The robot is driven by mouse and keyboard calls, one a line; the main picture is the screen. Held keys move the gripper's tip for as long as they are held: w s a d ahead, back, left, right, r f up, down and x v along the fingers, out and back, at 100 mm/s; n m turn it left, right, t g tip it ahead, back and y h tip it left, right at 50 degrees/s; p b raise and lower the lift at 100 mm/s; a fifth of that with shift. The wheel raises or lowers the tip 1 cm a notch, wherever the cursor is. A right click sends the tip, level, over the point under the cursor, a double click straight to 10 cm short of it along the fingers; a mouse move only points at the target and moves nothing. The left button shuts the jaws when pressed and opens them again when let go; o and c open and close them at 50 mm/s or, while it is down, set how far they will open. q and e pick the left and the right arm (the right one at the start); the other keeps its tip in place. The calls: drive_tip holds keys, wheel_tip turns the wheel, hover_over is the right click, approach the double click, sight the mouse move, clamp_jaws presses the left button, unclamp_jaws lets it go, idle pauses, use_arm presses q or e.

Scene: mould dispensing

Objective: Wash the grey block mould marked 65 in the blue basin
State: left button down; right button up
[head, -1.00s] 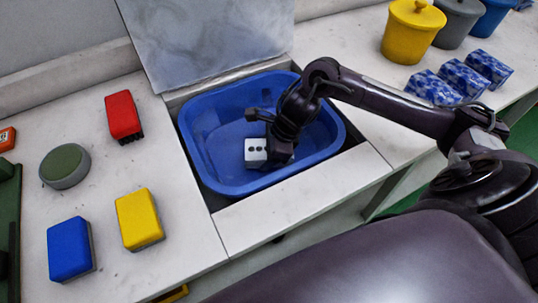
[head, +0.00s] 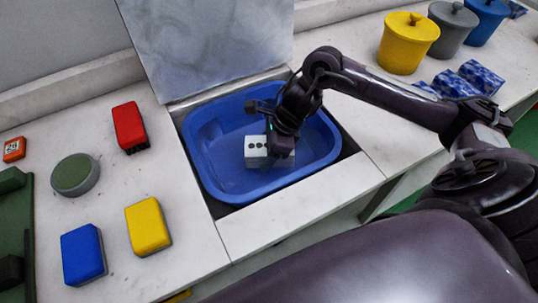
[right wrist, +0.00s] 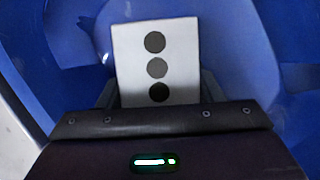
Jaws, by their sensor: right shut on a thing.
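The light grey block mould (head: 256,147) has dark round holes on its face and is inside the blue basin (head: 218,183). No number is readable on it. My right gripper (head: 281,150) reaches down into the basin and is shut on the mould. In the right wrist view the mould (right wrist: 130,60) shows three dark holes in a row, between the fingers of the gripper (right wrist: 158,92), with blue basin wall around. Whether it touches the basin floor I cannot tell. My left gripper is not in view.
Left of the basin lie a red block (head: 129,125), a yellow block (head: 148,225), a blue block (head: 82,253) and a round green-topped piece (head: 75,173). A grey panel (head: 205,45) stands behind the basin. Lidded pots, including a yellow one (head: 407,42), and blue patterned blocks (head: 482,76) are at right.

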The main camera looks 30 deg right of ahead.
sight(261, 145)
drive_tip(key=shift+r+p, duration=1.45)
drive_tip(key=shift+r, duration=1.15)
drive_tip(key=shift+r+p, duration=1.6)
drive_tip(key=shift+r, duration=0.9)
wheel_tip(261, 145, up, 4)
drive_tip(key=shift+p, duration=1.25)
